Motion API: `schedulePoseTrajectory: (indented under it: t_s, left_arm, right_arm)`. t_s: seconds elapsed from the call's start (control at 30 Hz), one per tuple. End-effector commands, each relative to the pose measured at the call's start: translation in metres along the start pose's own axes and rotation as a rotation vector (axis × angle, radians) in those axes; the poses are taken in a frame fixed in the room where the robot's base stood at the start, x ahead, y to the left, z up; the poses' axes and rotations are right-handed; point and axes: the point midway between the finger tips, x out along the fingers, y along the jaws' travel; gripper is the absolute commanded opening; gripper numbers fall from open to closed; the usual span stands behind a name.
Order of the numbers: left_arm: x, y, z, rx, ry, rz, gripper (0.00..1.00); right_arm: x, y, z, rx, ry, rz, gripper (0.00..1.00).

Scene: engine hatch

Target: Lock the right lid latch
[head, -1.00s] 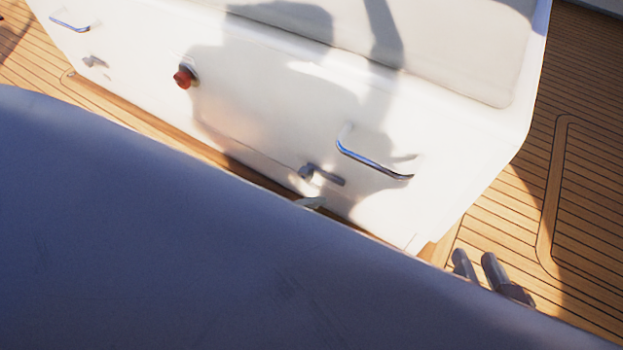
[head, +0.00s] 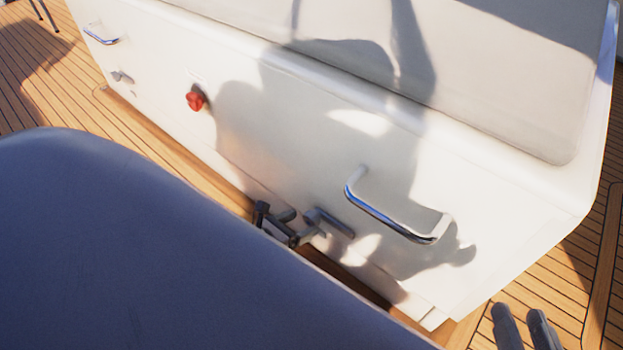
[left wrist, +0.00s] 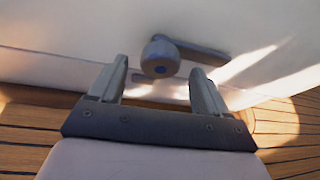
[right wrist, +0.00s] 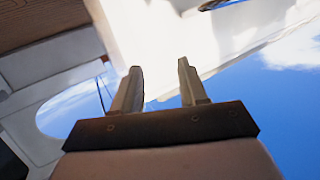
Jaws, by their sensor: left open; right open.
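The right lid latch (head: 328,222) is a grey lever on a round hub, low on the white hatch front, below the right chrome handle (head: 395,220). Its hub and lever also show in the left wrist view (left wrist: 161,57). My left gripper (head: 276,224) is open and empty, just left of the latch hub. In the left wrist view its fingers (left wrist: 160,78) stand either side of the hub, which appears beyond their tips; contact cannot be told. My right gripper (head: 522,325) is open and empty at the lower right, beyond the hatch's right corner.
A red knob (head: 195,99) sits left on the hatch front. The left latch (head: 122,78) and left chrome handle (head: 101,36) are farther left. My own dark body hides the lower left. Teak deck (head: 590,262) lies clear at the right.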

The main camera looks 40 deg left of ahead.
Motion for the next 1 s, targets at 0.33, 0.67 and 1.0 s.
schedulePoseTrajectory:
  t_s: [0.33,0.67,1.0]
  left_arm:
    - [0.041,0.000,-0.001,0.002,0.000,-0.001,0.77]
    - [0.043,-0.001,-0.001,0.002,0.002,-0.001,0.77]
    - [0.043,-0.001,-0.001,0.004,0.001,0.000,0.23]
  right_arm:
    - [-0.007,0.007,0.001,-0.083,0.052,0.032,0.43]
    - [-0.009,0.007,-0.001,-0.092,0.059,0.035,0.43]
    - [-0.009,0.007,-0.001,-0.091,0.059,0.035,0.43]
